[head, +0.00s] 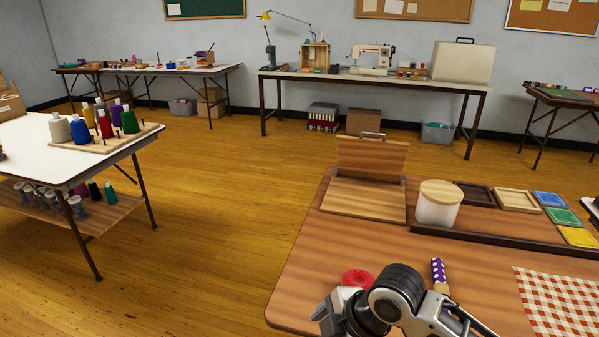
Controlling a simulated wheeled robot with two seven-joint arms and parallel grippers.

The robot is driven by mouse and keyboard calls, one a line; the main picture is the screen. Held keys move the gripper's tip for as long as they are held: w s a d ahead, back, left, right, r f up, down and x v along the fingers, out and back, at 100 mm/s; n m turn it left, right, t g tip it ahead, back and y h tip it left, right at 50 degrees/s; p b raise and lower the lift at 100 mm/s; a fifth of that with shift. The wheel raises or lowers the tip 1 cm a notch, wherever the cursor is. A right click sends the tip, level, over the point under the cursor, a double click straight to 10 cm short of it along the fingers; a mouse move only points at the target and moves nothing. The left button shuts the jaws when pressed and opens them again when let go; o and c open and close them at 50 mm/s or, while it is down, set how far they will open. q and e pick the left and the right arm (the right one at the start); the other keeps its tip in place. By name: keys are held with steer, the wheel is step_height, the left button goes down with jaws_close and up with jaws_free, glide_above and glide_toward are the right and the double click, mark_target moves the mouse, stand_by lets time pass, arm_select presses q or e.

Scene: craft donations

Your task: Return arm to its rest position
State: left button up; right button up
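My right arm comes in at the bottom edge, low over the near part of the wooden table (300,270). Its gripper (335,311) points left near the table's front left edge. Its fingertips are partly cut off or turned away, so I cannot tell whether it is open or shut. A red round object (357,277) lies just behind the gripper, partly covered by it. My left gripper is not in view.
A purple dotted object (438,270) is close behind my arm. A white lidded jar (438,205), hinged wooden board (365,195), dark rail (500,240) and checkered cloth (565,305) are on the table. A white table with thread spools (103,123) stands left, with open floor between.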

steer(key=s+f+m+t+y, duration=0.1)
steer(key=s+f+m+t, duration=0.3)
steer(key=m, duration=0.6)
steer(key=shift+f+t+y, duration=0.4)
steer(key=shift+f, duration=0.35)
steer(key=s+d+f+m+t+h, duration=0.1)
steer(key=s+d+m, duration=0.1)
steer(key=d, duration=0.1)
steer(key=s+d+f+m+t+h, duration=0.1)
steer(key=s+d+m, duration=0.1)
steer(key=d+m, duration=0.1)
steer(key=s+d+f+m+t+h, duration=0.1)
steer(key=s+d+m, duration=0.1)
steer(key=s+d, duration=0.1)
steer(key=shift+d+f+m+t, duration=0.1)
steer(key=shift+d+m+t, duration=0.2)
steer(key=shift+d+m, duration=0.1)
steer(key=shift+c, duration=0.3)
